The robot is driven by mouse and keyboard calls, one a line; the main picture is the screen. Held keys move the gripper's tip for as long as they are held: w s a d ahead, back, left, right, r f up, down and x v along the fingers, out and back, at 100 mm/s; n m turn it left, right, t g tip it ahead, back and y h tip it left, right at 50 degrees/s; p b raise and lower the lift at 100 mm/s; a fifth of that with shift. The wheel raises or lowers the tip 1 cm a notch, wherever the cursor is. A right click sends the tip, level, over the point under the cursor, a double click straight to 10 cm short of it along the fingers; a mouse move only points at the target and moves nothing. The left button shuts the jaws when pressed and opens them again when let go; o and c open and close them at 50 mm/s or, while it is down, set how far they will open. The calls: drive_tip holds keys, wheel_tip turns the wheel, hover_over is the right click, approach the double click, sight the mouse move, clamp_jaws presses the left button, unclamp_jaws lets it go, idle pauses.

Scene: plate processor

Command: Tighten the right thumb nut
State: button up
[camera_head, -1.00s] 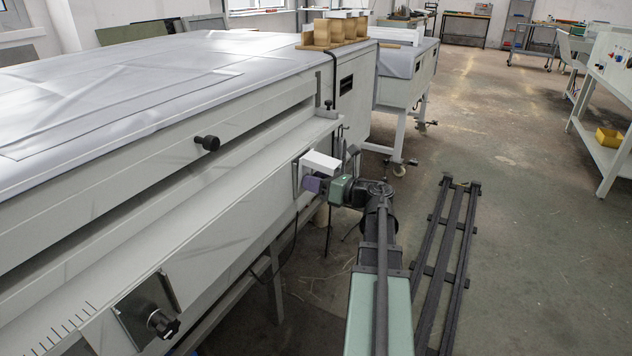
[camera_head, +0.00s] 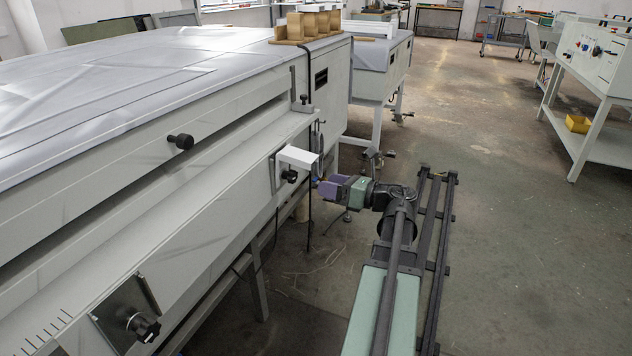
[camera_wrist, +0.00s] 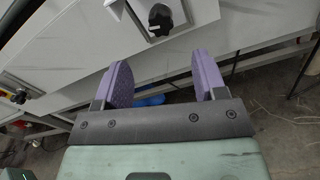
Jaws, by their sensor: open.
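The right thumb nut (camera_head: 291,176) is a black knob under a white bracket (camera_head: 299,156) on the front of the long grey machine. It also shows in the wrist view (camera_wrist: 160,18), ahead of my fingers and roughly centred between them. My gripper (camera_head: 323,186) has purple fingers; the wrist view shows them spread apart and empty (camera_wrist: 160,65). A gap separates them from the nut. The left thumb nut (camera_head: 144,327) is a black knob on a dark plate (camera_head: 116,312) at the lower left.
A black knob (camera_head: 181,141) sticks out of the machine's upper front edge. Wooden blocks (camera_head: 302,25) stand on the machine's far end. A dark rail (camera_head: 436,250) lies on the floor at my right. The floor (camera_head: 520,250) beyond is clear.

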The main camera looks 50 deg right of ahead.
sight(295, 177)
drive_tip(key=w+a+n, duration=0.1)
drive_tip(key=w, duration=0.2)
drive_tip(key=w+a+n, duration=0.1)
drive_tip(key=w+n, duration=0.1)
drive_tip(key=w, duration=0.1)
drive_tip(key=w+a+n, duration=0.1)
drive_tip(key=w+n, duration=0.1)
drive_tip(key=w, duration=0.2)
drive_tip(key=shift+a+f, duration=0.1)
drive_tip(key=shift+a, duration=0.2)
drive_tip(key=shift+s, duration=0.1)
drive_tip(key=shift+c, duration=0.2)
drive_tip(key=c, duration=0.9)
